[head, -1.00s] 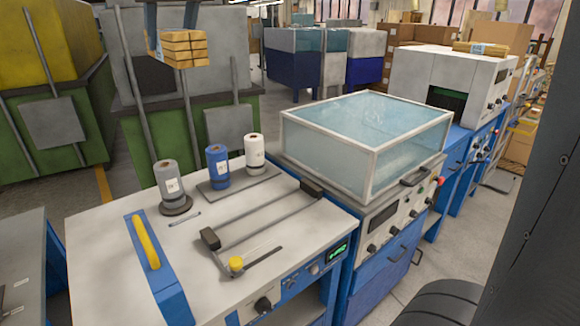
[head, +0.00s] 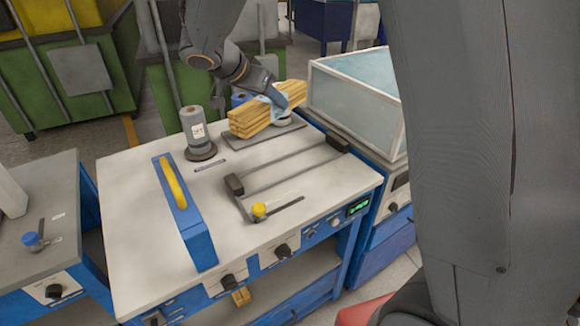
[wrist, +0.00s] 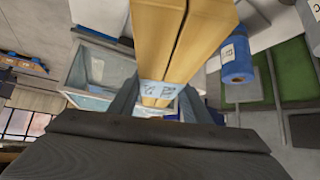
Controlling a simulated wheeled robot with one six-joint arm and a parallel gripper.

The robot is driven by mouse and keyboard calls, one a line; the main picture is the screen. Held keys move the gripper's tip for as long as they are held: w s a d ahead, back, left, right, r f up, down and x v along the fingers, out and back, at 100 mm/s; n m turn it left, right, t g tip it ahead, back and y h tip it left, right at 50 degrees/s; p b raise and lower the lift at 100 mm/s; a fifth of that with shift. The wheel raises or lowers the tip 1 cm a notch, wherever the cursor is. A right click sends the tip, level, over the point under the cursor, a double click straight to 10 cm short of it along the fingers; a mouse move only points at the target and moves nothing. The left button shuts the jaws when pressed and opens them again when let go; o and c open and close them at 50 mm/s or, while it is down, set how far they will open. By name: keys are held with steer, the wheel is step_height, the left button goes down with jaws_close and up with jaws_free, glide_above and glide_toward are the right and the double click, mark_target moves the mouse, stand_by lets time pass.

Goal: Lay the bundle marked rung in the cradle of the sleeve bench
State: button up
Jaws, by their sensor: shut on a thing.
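The bundle (head: 255,121) is a stack of pale wooden sticks with a white and blue band.
A grey roll (head: 195,130) stands upright left of the bundle. A blue roll (wrist: 237,62) and a white roll are partly hidden behind it in the head view. A blue block with a yellow handle (head: 172,183) lies at left. A glass-topped machine (head: 355,90) adjoins at right.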

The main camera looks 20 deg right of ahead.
steer(key=shift+s+d+f+m+g+h+p, duration=0.2)
steer(key=shift+d+f+m+g+p, duration=0.45)
steer(key=shift+f, duration=2.4)
steer(key=shift+w+d+f+m+g+h+p, duration=0.1)
steer(key=shift+d+f+m+g+h+p, duration=0.55)
steer(key=shift+f, duration=2.45)
steer(key=shift+s+d+f+m+g+y+p, duration=0.2)
steer(key=shift+d+f+m, duration=0.85)
steer(key=shift+f, duration=2)
steer(key=shift+w+d+f+n, duration=0.1)
steer(key=shift+d+n, duration=0.15)
steer(key=o, duration=1.4)
